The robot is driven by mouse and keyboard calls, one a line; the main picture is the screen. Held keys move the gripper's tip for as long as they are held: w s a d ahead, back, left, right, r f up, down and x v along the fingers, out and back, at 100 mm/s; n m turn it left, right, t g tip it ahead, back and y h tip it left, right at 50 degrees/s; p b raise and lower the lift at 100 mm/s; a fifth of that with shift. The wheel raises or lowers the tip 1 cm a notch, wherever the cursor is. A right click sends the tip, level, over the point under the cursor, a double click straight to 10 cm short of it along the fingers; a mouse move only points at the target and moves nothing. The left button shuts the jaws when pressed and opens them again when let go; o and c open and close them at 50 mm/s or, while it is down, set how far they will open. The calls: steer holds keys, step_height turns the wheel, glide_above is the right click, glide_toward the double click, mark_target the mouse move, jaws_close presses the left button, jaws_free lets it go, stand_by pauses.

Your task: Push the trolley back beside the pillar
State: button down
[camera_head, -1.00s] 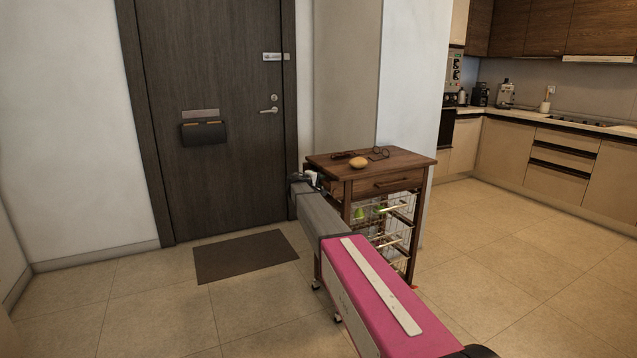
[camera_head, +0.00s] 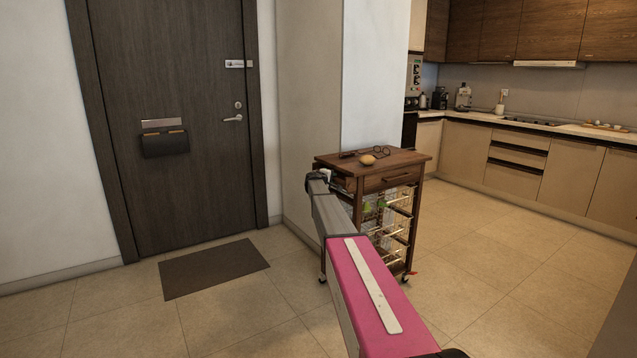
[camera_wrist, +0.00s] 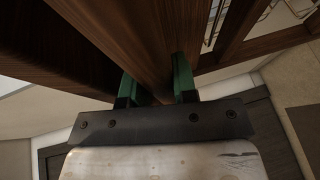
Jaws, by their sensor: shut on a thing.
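The wooden trolley (camera_head: 375,172) stands on casters close to the pillar (camera_head: 375,80), its top right in front of the pillar's base. It has a drawer, wire baskets with green items, and a top carrying glasses and a yellow object. My gripper (camera_head: 320,178) is at the trolley's left side near the top. In the wrist view my gripper (camera_wrist: 157,88) has its green fingers either side of a dark wooden part of the trolley (camera_wrist: 140,45), shut on it. The far wheels are hidden.
A dark door (camera_head: 175,110) with a door mat (camera_head: 213,268) in front is at left. Kitchen counters (camera_head: 530,160) line the right and back. Tiled floor is open in front of the trolley and to its right. A small red thing (camera_head: 413,273) is by the trolley's foot.

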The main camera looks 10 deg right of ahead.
mark_target(344, 175)
steer(key=w+d, duration=0.1)
steer(key=d, duration=0.3)
steer(key=w+d, duration=0.1)
steer(key=d, duration=0.3)
steer(key=w+d, duration=0.2)
steer(key=d, duration=0.2)
steer(key=shift+d, duration=0.3)
steer(key=c, duration=0.9)
jaws_free()
steer(key=v, duration=1)
steer(key=shift+s+a, duration=0.25)
steer(key=shift+a, duration=0.05)
